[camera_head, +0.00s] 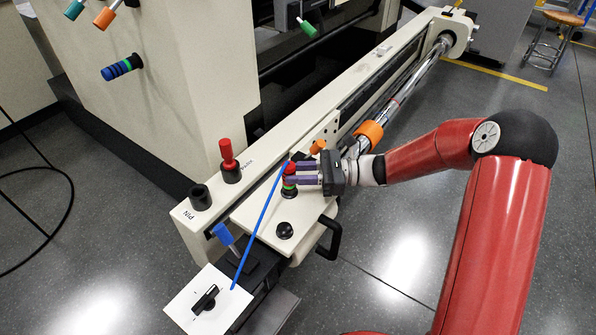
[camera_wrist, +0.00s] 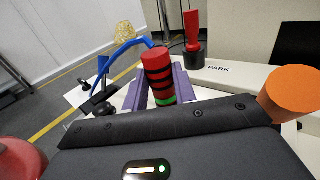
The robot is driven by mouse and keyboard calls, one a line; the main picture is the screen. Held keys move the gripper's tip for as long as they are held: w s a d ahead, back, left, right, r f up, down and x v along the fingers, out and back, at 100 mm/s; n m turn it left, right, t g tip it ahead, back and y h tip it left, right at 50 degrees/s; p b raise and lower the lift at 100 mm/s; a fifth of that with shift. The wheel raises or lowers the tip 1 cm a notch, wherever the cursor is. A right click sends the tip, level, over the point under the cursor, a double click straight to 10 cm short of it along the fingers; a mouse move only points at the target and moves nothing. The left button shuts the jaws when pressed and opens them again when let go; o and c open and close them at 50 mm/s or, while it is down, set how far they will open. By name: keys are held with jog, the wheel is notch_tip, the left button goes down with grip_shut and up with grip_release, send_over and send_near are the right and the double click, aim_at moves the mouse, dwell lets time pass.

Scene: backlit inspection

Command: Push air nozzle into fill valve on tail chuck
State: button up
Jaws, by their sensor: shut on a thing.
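My gripper (camera_head: 293,173), with purple fingers, is shut on the red air nozzle (camera_head: 291,169) over the cream carriage plate. In the wrist view the nozzle (camera_wrist: 157,68) stands between the fingers, a red cylinder with black bands and a green ring low down. A blue hose (camera_head: 262,216) runs from its top to a white panel. Directly below it in the head view is a round black fitting (camera_head: 289,193), probably the fill valve. The green band shows just above this fitting. The fingers partly hide the nozzle, and I cannot tell how deep it sits.
A red-handled pin (camera_head: 228,155) stands in a black socket by the PARK label. An empty black socket (camera_head: 200,197) is by the PIN label. A black knob (camera_head: 284,230), blue handle (camera_head: 223,234), white panel (camera_head: 180,308) and orange cylinder (camera_head: 318,146) are nearby.

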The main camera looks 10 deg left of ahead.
jog(key=shift+f, duration=0.1)
jog(key=o, duration=1.1)
jog(key=shift+d, duration=0.1)
jog(key=v, duration=0.7)
jog(key=shift+w+d, duration=0.15)
jog(key=shift+d, duration=0.15)
